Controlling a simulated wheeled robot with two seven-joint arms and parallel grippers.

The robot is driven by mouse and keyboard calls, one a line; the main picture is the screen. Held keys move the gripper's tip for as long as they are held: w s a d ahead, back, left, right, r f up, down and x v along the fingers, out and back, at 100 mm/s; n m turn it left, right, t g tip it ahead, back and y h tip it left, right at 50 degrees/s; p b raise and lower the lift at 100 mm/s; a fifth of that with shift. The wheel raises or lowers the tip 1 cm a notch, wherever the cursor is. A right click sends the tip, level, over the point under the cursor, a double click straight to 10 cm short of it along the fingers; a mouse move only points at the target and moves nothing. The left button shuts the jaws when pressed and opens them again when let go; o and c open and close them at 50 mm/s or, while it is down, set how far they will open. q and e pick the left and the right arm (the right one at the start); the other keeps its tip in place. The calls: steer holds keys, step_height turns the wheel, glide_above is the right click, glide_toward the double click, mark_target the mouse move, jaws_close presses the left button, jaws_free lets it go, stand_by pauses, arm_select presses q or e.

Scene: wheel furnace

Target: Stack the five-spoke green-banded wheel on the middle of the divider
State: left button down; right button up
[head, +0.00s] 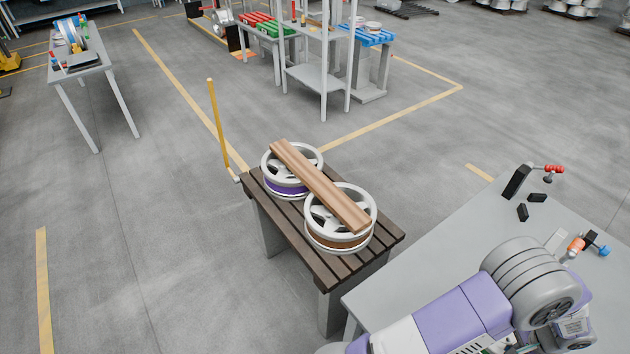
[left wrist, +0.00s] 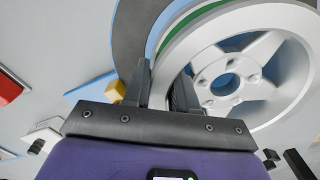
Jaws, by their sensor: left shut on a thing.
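The wheel with a green band (left wrist: 245,88) fills the right of the left wrist view, pale, with five spokes. My left gripper (left wrist: 163,82) is shut on its rim, one finger on each side. The left part of the wheel is hidden by the fingers. The divider (head: 318,184) is a brown wooden plank in the head view. It lies across a purple-banded wheel (head: 287,187) and a brown-banded wheel (head: 340,241), and its top is bare. I cannot make out my left gripper or the green-banded wheel in the head view. My right gripper is not in view.
The two wheels lie flat on a dark slatted bench (head: 335,266). A grey table (head: 455,235) with small tools stands to its right. A yellow post (head: 217,130) rises at the bench's far left corner. The floor left of the bench is clear.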

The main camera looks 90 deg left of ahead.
arm_select(q)
steer(key=shift+r+p, duration=2.2)
steer(key=shift+r, duration=1.15)
steer(key=shift+f, duration=0.1)
